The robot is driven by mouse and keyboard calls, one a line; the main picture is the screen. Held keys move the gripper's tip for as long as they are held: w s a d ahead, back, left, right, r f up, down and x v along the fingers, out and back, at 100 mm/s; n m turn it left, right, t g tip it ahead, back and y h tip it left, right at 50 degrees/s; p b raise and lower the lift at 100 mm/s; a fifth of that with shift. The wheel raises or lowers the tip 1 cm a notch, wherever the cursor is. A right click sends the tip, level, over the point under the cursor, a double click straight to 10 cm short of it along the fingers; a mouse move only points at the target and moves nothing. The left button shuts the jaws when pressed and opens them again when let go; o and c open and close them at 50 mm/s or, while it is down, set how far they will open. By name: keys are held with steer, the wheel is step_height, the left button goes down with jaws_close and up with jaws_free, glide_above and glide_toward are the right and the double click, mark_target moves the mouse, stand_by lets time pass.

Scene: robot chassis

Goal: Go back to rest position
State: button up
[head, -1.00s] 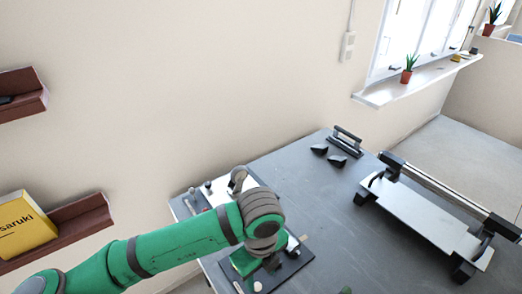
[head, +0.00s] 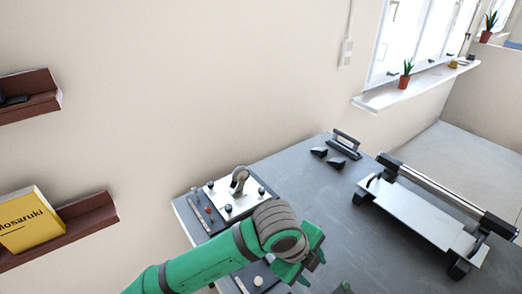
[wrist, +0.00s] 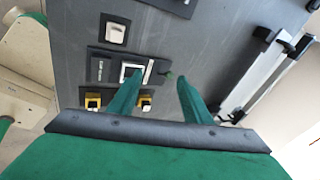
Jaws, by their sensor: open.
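My green arm reaches in from the bottom of the head view. My gripper (head: 312,262) is above the front part of the grey table (head: 310,185), with green fingers. In the wrist view my gripper (wrist: 160,98) shows two green fingers spread apart with nothing between them. Below the fingers lie dark panels on the table, one with a white-framed square (wrist: 134,72) and two yellow pieces (wrist: 93,101). My forearm hides part of the table's near left side in the head view.
A plate with a grey lever (head: 238,180) stands at the table's left. A rail device (head: 425,210) stands at the right, with a black handle (head: 346,145) and wedges behind. Shelves (head: 60,232) hang on the left wall, one holding a yellow box (head: 28,218). The table's middle is clear.

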steer(key=w+d+r+n+t+h, duration=0.2)
steer(key=d+r+n+t+h, duration=0.25)
steer(key=d+r, duration=0.3)
steer(key=w+d+r+n+t+h, duration=0.3)
steer(key=d+r+n+h, duration=0.25)
steer(key=d+r, duration=0.2)
steer(key=s+a+f+n+t+y, duration=0.2)
steer(key=a+f+n+t+y, duration=0.65)
steer(key=a+f+n, duration=0.5)
steer(key=s+a+f+n+y, duration=0.1)
steer(key=s+a+f+y, duration=0.1)
steer(key=s+f, duration=0.2)
steer(key=s+a+f+n+g+y, duration=0.1)
steer(key=s+a+f+n+y, duration=0.1)
steer(key=s, duration=0.5)
steer(key=s+a+f+n+y, duration=0.2)
steer(key=s+a+f, duration=0.2)
steer(key=s+f, duration=0.2)
steer(key=shift+s+a+f+n+g, duration=0.15)
steer(key=shift+f+n+g, duration=0.15)
steer(key=shift+f, duration=0.15)
steer(key=s+a+m, duration=0.2)
steer(key=s+a, duration=0.3)
steer(key=s, duration=0.6)
steer(key=shift+s+a+f+g, duration=0.25)
steer(key=shift+a+f+g, duration=0.1)
steer(key=shift+f+g, duration=0.05)
